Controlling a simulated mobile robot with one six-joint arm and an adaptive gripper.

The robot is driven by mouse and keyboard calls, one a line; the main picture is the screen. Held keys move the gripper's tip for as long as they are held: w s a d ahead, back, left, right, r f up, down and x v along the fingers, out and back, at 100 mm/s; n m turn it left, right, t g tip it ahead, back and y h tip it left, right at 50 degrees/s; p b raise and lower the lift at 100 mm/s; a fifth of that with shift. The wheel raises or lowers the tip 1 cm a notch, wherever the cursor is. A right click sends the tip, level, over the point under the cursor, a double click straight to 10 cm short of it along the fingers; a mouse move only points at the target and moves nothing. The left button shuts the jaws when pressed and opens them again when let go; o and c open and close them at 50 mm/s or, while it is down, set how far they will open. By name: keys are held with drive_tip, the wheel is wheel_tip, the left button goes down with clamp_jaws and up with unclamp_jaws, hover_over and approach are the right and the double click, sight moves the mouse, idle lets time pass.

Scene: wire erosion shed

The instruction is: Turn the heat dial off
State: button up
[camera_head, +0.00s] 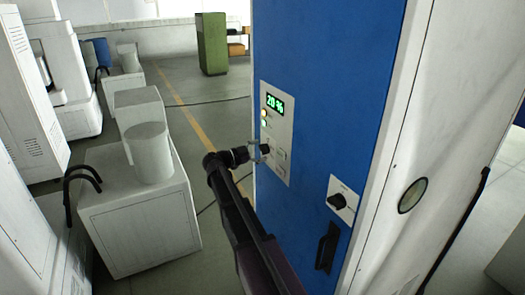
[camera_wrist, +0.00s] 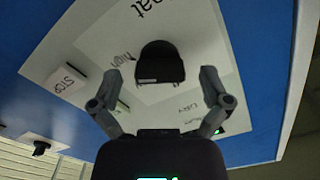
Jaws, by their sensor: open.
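The heat dial (camera_wrist: 160,63) is a black knob on a pale panel (camera_wrist: 215,45), with part of the word "heat" and the word "high" printed near it in the wrist view. My gripper (camera_wrist: 161,84) is open, with one finger on each side of the dial. The fingers appear apart from it, though contact is hard to judge. In the head view my gripper (camera_head: 263,150) is at the lower part of the control panel (camera_head: 280,104) on the blue cabinet (camera_head: 330,75) and partly covers the dial. A green display (camera_head: 275,103) above reads about "20 %".
A second black knob (camera_head: 337,201) sits on a small plate lower right, above a black door handle (camera_head: 327,248). A STOP label (camera_wrist: 63,84) is beside the dial in the wrist view. White machines (camera_head: 140,225) stand at left, with open floor between.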

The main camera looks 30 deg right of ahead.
drive_tip(key=shift+d, duration=0.55)
drive_tip(key=c, duration=1.2)
drive_tip(key=shift+o, duration=0.2)
